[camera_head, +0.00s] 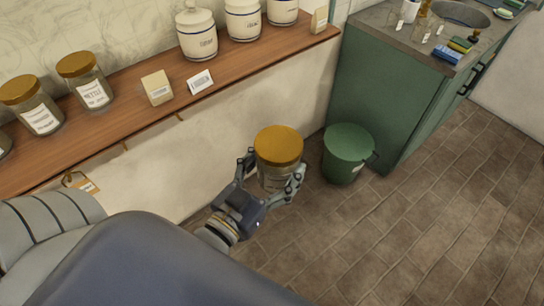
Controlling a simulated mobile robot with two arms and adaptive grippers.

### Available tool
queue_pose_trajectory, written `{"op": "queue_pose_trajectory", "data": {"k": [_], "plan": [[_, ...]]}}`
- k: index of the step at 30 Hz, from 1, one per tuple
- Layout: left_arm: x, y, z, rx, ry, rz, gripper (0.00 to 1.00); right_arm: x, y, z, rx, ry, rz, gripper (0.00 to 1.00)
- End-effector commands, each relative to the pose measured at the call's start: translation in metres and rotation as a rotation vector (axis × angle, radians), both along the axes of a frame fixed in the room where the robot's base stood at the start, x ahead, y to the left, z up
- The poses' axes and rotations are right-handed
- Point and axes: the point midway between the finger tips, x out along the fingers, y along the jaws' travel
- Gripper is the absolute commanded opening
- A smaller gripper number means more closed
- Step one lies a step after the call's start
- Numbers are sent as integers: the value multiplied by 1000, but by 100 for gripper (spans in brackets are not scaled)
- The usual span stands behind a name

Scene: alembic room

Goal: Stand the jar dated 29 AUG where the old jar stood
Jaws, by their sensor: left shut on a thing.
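My left gripper (270,192) is shut on a glass jar with an orange-gold lid (279,145). It holds the jar roughly upright in the air in front of the wall, below and to the right of the wooden shelf (130,99). The jar's label and any date are hidden or too small to read. On the shelf, a small white card (200,81) stands in front of a gap between a cream box (157,87) and a white canister (196,35). My right gripper is not in view.
Gold-lidded jars stand on the shelf at left, one a nettle jar (92,88). More white canisters (243,19) and a small box (319,20) stand farther right. A green bin (347,153) stands on the floor beside a green cabinet (385,90). The floor at right is clear.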

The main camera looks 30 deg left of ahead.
Motion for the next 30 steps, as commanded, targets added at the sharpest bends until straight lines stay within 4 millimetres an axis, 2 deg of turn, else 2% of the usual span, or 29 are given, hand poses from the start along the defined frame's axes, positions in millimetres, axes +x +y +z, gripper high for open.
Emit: {"op": "queue_pose_trajectory", "data": {"k": [21,30], "plan": [[36,-75,24,6,-9,-484,36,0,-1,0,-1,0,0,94],[48,-100,32,6,-6,-651,36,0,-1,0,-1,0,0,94]]}}
